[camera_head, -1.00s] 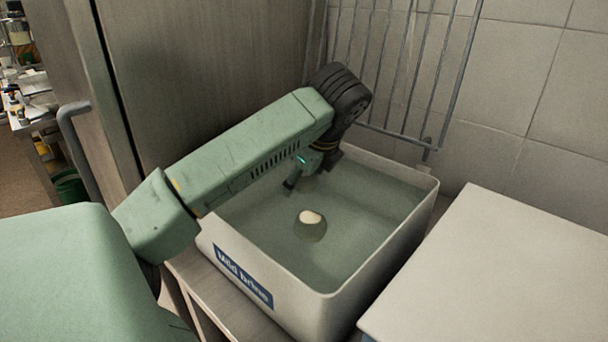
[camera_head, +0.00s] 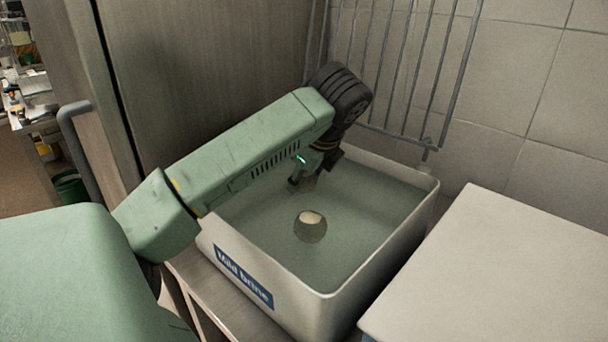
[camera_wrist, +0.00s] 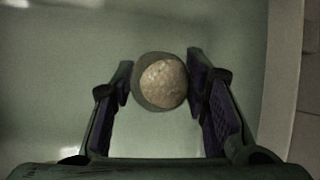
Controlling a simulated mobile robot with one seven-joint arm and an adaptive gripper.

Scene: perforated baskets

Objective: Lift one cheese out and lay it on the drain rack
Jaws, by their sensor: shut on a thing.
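A white tub (camera_head: 387,262) labelled "Mild Brine" holds greenish liquid. A round pale cheese (camera_head: 311,218) floats in it, its top above the liquid and the rest under it. My gripper (camera_head: 308,181) is low over the back part of the tub, behind this cheese in the head view; its fingertips are hard to make out there. In the wrist view, my gripper (camera_wrist: 159,84) has its two dark fingers on either side of a round, pale, speckled cheese (camera_wrist: 164,84) and is shut on it. A grey-green edge shows around its upper left.
An upright wire rack (camera_head: 408,75) stands against the tiled wall behind the tub. A bare pale worktop (camera_head: 510,265) lies to the right. A tall cabinet (camera_head: 200,70) stands close behind my arm at the left.

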